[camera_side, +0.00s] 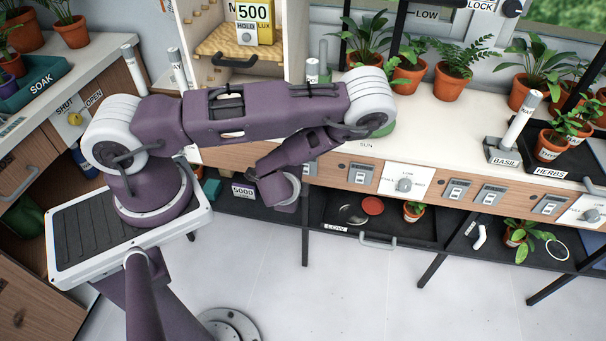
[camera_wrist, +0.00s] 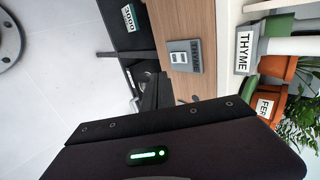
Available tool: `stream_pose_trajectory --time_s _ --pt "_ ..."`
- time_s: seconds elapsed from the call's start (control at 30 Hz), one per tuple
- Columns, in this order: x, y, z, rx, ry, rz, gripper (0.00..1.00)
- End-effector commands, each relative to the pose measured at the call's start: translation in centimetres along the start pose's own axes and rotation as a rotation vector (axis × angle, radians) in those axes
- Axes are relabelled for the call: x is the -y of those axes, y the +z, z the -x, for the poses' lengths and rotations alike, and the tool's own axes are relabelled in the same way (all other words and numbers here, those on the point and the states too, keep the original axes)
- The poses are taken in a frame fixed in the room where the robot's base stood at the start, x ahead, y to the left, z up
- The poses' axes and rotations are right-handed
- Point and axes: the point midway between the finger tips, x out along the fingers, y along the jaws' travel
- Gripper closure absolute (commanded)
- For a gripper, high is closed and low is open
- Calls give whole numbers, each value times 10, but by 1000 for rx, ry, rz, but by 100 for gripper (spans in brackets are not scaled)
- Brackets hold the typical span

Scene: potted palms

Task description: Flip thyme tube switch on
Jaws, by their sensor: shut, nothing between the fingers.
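The thyme switch (camera_wrist: 185,57) is a grey plate with a THYME label and a small light rocker, on the wooden front panel in the wrist view. I cannot tell which way its rocker is set. A THYME label (camera_wrist: 243,50) also shows on a stand on the bench, with a pale tube (camera_wrist: 290,46) beside it. My gripper (camera_wrist: 156,78) is shut and empty, below the switch in the wrist picture and apart from it. In the side view my wrist hangs before the panel, and the fingertips are hard to make out there.
More switch plates (camera_side: 456,190) and a LOW dial (camera_side: 403,185) line the panel to the right. Potted plants (camera_side: 453,75) stand on the bench above. A shelf with a red disc (camera_side: 372,205) and drawer handle (camera_side: 378,242) lies below. The floor in front is clear.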

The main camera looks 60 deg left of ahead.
Motion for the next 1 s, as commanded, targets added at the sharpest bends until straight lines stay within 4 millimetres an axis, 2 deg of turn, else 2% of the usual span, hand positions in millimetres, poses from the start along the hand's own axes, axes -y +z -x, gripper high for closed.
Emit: stream_pose_trajectory --time_s 0.1,0.27,0.4,0.6,1.0 --pt "0 1 -27 1 0 0 100" --pt "0 1 -61 2 0 0 100" --pt "16 1 -78 1 -1 1 100" --pt "25 0 -88 -1 0 -2 100" --pt "26 0 -92 0 1 -3 100"
